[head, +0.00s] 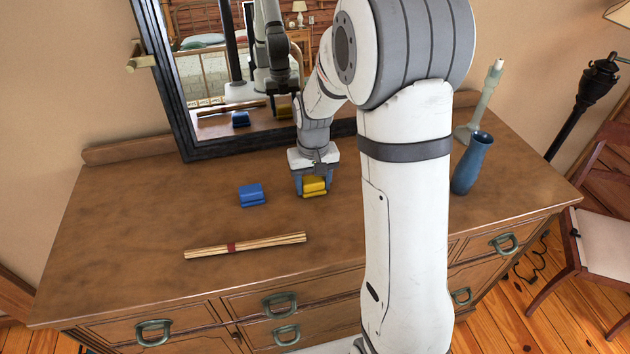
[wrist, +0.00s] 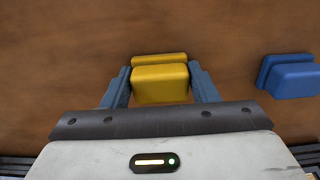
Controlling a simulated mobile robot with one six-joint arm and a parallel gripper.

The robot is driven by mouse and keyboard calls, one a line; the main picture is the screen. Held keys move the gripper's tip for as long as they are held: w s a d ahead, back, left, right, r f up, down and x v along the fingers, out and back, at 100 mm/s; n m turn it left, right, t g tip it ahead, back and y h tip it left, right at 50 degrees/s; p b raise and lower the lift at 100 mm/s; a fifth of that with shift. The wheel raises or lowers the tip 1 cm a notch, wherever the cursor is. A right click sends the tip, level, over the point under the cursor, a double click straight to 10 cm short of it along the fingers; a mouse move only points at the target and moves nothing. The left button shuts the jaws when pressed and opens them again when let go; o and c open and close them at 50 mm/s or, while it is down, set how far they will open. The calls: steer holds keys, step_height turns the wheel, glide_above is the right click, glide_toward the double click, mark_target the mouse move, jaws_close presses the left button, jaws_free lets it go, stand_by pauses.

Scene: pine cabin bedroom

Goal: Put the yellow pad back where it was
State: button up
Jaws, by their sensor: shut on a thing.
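The yellow pad (head: 314,186) is a small two-layered block on the wooden dresser top, below the mirror. My gripper (head: 313,188) points down over it and is shut on it, with a blue-grey finger on each side. In the wrist view the yellow pad (wrist: 160,82) sits between the two fingers of my gripper (wrist: 161,80). The pad looks to be at or very near the dresser surface; I cannot tell whether it touches.
A similar blue pad (head: 252,195) lies to the left and also shows in the wrist view (wrist: 290,76). A bundle of sticks (head: 245,245) lies in front. A blue vase (head: 472,164) and a pale candlestick (head: 484,105) stand at the right. The mirror (head: 181,100) rises behind.

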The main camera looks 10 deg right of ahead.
mark_target(314, 181)
steer(key=shift+f, duration=0.25)
steer(key=o, duration=1)
steer(key=shift+r, duration=0.1)
step_height(314, 181, up, 12)
steer(key=b, duration=0.1)
steer(key=s+t, duration=0.1)
steer(key=s, duration=0.6)
steer(key=s+t, duration=0.1)
steer(key=s, duration=0.6)
steer(key=s+r+t, duration=0.1)
steer(key=s, duration=0.6)
steer(key=shift+d, duration=0.2)
